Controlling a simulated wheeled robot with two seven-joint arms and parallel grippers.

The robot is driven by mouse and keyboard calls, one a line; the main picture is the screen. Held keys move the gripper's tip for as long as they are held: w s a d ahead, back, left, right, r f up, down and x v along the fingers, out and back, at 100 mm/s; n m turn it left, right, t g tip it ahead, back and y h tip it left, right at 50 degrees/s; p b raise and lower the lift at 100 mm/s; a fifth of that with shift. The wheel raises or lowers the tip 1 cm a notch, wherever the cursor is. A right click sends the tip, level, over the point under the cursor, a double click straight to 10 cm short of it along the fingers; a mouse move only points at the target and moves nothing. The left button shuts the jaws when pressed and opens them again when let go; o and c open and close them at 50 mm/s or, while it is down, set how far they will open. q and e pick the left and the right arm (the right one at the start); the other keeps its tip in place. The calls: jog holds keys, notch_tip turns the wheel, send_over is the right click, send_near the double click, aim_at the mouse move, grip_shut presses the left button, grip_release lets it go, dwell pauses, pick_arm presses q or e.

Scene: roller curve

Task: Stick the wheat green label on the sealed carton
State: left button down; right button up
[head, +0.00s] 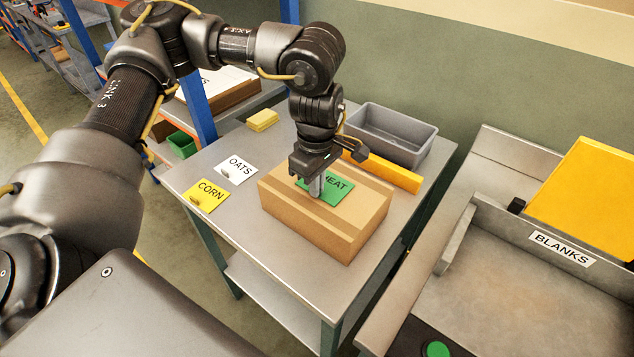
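The sealed carton (315,224) is a closed brown box with a lighter tape strip, standing on the grey metal table. The wheat green label (339,190) lies flat at the carton's top face, its left part hidden by my gripper; I cannot tell whether it is fully touching. My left gripper (316,188) points down over the carton, its fingers close together at the label's left part, where they appear shut on its tab. The tab itself is hidden. My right gripper is not in view.
The yellow CORN label (209,194) and white OATS label (237,169) lie left of the carton. A grey bin (390,138), a yellow bar (388,172) and yellow pads (262,120) are at the back. A BLANKS tray (562,248) stands right, near a green button (437,349).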

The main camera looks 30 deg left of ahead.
pick_arm(q)
jog(key=c, duration=1)
grip_release()
jog(key=shift+r, duration=0.1)
notch_tip(320, 180, up, 9)
jog(key=p, duration=0.8)
dwell(0.4)
dwell(0.5)
